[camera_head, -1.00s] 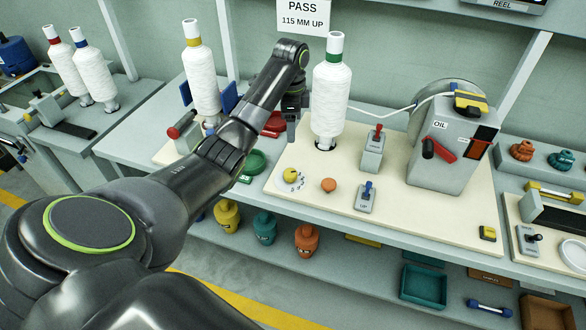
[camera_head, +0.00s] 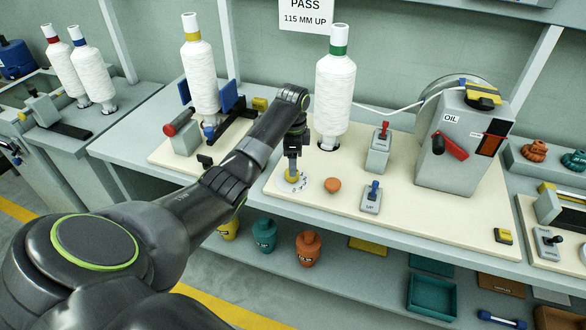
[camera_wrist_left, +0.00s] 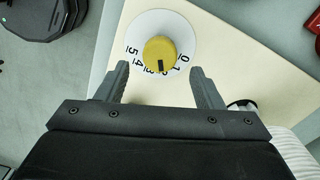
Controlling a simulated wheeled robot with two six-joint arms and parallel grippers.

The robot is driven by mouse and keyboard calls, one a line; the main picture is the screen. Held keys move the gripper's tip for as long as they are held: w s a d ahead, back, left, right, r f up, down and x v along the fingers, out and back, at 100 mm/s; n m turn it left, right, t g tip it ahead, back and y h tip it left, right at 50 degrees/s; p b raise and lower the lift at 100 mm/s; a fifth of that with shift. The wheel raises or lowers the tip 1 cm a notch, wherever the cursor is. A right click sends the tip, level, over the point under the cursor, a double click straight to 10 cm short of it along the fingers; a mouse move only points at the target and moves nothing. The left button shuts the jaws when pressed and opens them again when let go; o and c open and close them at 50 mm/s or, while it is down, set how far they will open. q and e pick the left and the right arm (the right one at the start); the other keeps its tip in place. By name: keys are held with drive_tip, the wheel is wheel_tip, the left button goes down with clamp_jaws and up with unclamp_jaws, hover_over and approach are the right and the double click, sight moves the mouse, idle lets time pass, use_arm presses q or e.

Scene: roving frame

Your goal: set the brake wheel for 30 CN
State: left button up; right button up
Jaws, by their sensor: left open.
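The brake wheel is a yellow knob (camera_wrist_left: 160,50) with a black pointer mark, on a white dial (camera_wrist_left: 184,32) numbered 0 to 5. The pointer faces the low-middle numbers, about 2 to 3; I cannot read it exactly. In the head view the knob (camera_head: 291,176) is partly hidden beneath my left gripper (camera_head: 293,168). In the left wrist view my left gripper (camera_wrist_left: 159,72) is open, its fingers apart on either side of the knob's near edge, with visible gaps. Whether the fingertips reach the knob's height is unclear. My right gripper is out of view.
An orange knob (camera_head: 332,185), a blue-handled UP switch (camera_head: 371,197) and a red-handled switch box (camera_head: 379,150) are right of the dial. A white yarn bobbin (camera_head: 333,95) stands close behind. The grey OIL machine (camera_head: 463,140) is farther right.

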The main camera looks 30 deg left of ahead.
use_arm(q)
drive_tip(key=shift+f, duration=1.85)
drive_tip(key=c, duration=1)
drive_tip(key=n+p, duration=0.2)
drive_tip(key=p, duration=0.1)
drive_tip(key=shift+r, duration=0.25)
drive_tip(key=n+p, duration=0.2)
drive_tip(key=shift+n, duration=0.4)
drive_tip(key=shift+w+f+n+p, duration=0.1)
drive_tip(key=shift+f+n+p, duration=0.05)
drive_tip(key=shift+n+p, duration=0.3)
drive_tip(key=shift+a, duration=0.1)
drive_tip(key=o, duration=1)
